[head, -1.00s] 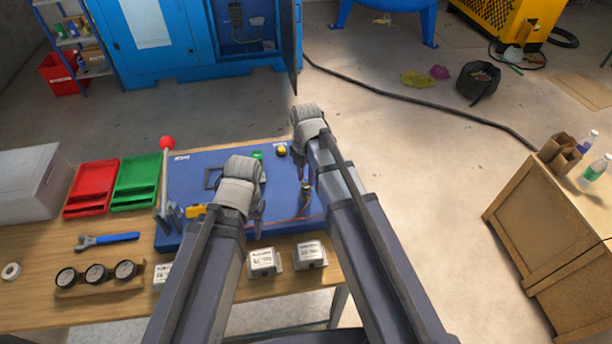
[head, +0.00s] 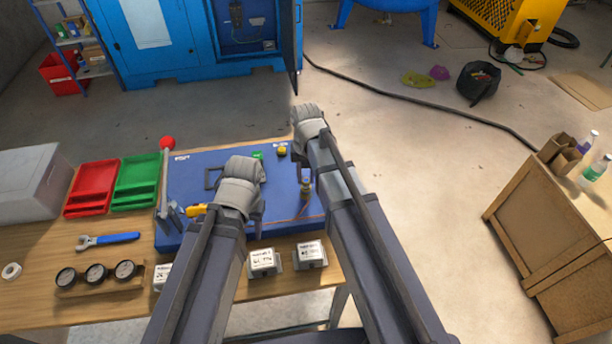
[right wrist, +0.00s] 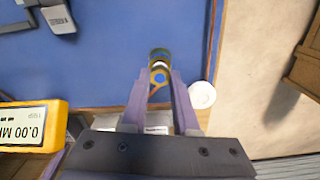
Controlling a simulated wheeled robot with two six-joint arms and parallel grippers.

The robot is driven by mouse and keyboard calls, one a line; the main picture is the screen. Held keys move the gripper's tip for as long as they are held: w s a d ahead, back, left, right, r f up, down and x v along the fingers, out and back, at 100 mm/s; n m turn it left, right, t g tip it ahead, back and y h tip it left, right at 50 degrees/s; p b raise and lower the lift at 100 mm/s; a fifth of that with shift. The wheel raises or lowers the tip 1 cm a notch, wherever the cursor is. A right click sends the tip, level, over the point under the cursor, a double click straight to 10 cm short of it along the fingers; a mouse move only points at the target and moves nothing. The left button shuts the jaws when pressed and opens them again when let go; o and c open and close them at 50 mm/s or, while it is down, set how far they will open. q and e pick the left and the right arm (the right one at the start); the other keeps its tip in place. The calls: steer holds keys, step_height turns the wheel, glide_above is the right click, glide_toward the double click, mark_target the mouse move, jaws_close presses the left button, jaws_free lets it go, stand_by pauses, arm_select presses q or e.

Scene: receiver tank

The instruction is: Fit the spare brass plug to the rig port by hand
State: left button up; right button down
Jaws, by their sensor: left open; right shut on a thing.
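The blue rig board (head: 285,235) lies on the wooden bench. My right gripper (head: 305,186) is over its right part, pointing down, with a small brass piece (head: 306,193) at its fingertips. In the right wrist view, my right gripper (right wrist: 159,82) is shut on a brass ring-shaped piece (right wrist: 159,67), which looks like the plug. Whether it is seated in the port or just above it, I cannot tell; the port is hidden. My left gripper (head: 258,218) is open and empty over the board's middle, its fingers partly hidden by its own wrist.
A yellow gauge (right wrist: 35,126) reads 0.00 at the board's left. A red-knobbed lever (head: 167,143) stands there too. Red (head: 92,188) and green (head: 136,182) trays, a blue-handled wrench (head: 108,240), dial gauges (head: 95,273) and white boxes (head: 263,262) lie around the board.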

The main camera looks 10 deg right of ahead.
steer(key=shift+f+b, duration=0.45)
stand_by(0.4)
steer(key=m, duration=0.5)
steer(key=shift+m, duration=0.3)
steer(key=m, duration=0.4)
steer(key=shift+m, duration=0.3)
steer(key=m, duration=0.3)
steer(key=c, duration=0.6)
jaws_free()
steer(key=n, duration=0.6)
steer(key=shift+n, duration=0.4)
steer(key=n, duration=0.5)
